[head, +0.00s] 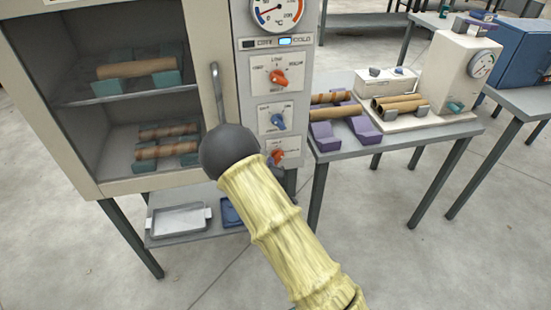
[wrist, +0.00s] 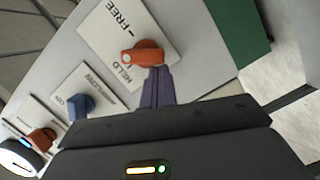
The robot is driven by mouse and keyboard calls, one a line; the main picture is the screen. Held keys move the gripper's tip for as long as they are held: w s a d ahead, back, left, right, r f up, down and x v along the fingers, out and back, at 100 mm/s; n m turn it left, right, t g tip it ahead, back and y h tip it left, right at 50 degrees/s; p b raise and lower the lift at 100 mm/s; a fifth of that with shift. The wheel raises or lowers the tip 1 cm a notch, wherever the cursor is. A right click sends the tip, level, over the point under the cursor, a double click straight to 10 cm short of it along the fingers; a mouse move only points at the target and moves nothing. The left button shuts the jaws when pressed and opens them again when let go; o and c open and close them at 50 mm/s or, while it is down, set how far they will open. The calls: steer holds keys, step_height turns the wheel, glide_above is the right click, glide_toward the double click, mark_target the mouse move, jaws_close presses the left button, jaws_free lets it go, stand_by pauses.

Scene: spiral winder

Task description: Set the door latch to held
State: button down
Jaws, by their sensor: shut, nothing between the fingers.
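The door latch is an orange knob (wrist: 147,54) on a white plate marked FREE and HELD in the wrist view. Its white-dotted end points left in that picture, between the two words and nearer HELD; I cannot tell its exact setting. The latch (head: 276,157) also shows in the head view as the lowest knob on the oven panel, partly hidden by my arm. My gripper (wrist: 157,75) is shut and empty, its fingertips right at the knob's lower side in the wrist view. I cannot tell whether they touch it.
A blue knob (head: 278,122) and another orange knob (head: 279,78) sit above the latch on the panel. The oven door handle (head: 217,92) stands left of it. A table (head: 345,155) with brown tubes on purple holders is to the right.

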steer(key=shift+d+f+n+t+b, duration=0.1)
steer(key=shift+f+n+t+b, duration=0.3)
steer(key=shift+n, duration=0.45)
steer(key=shift+d+f+n+t+b, duration=0.15)
steer(key=shift+n+b, duration=0.3)
steer(key=shift+n, duration=0.4)
stand_by(1.5)
steer(key=shift+a, duration=0.15)
steer(key=s+a+r, duration=0.1)
steer(key=s+a, duration=0.3)
steer(key=s, duration=0.6)
steer(key=shift+s+a+r, duration=0.3)
steer(key=shift+r, duration=0.1)
steer(key=shift+w+h, duration=0.1)
steer(key=shift+h, duration=0.2)
